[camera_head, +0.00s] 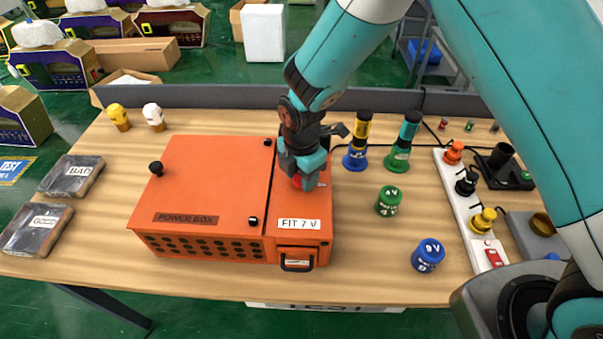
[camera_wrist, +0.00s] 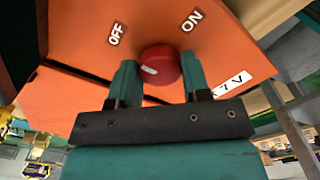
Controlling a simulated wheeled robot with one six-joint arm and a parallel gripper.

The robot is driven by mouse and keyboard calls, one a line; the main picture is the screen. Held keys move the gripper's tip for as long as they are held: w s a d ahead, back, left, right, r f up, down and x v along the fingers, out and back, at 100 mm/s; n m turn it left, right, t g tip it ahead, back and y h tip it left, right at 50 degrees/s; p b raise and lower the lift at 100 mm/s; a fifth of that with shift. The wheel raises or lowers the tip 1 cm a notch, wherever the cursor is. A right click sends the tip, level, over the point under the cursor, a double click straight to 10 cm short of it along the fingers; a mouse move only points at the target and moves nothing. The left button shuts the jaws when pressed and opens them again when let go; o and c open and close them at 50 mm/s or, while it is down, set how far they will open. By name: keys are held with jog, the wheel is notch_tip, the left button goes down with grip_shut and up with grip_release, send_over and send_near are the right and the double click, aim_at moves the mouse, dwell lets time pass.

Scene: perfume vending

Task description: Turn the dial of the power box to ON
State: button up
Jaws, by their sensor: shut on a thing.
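My gripper (camera_wrist: 158,80) is shut on the dial, one finger on each side. In the head view my gripper (camera_head: 303,175) hides most of the dial.
Green (camera_head: 390,200) and blue (camera_head: 428,255) jars stand right of the box. A white power strip (camera_head: 470,210) with plugs lies further right. GOOD (camera_head: 37,228) and BAD (camera_head: 72,175) trays lie at the left. A low grey wall edges the table's back.

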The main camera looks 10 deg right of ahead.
jog(key=shift+m, duration=0.4)
jog(key=m+b, duration=0.1)
jog(key=m, duration=0.2)
jog(key=shift+b, duration=0.4)
jog(key=m+b, duration=0.1)
jog(key=m, duration=0.4)
jog(key=shift+b, duration=0.3)
jog(key=m+b, duration=0.1)
jog(key=m, duration=0.8)
jog(key=shift+r+b, duration=0.1)
jog(key=shift+b, duration=0.25)
jog(key=shift+w, duration=0.1)
jog(key=o, duration=0.9)
notch_tip(320, 180, up, 17)
jog(key=b, duration=0.3)
jog(key=shift+r, duration=0.2)
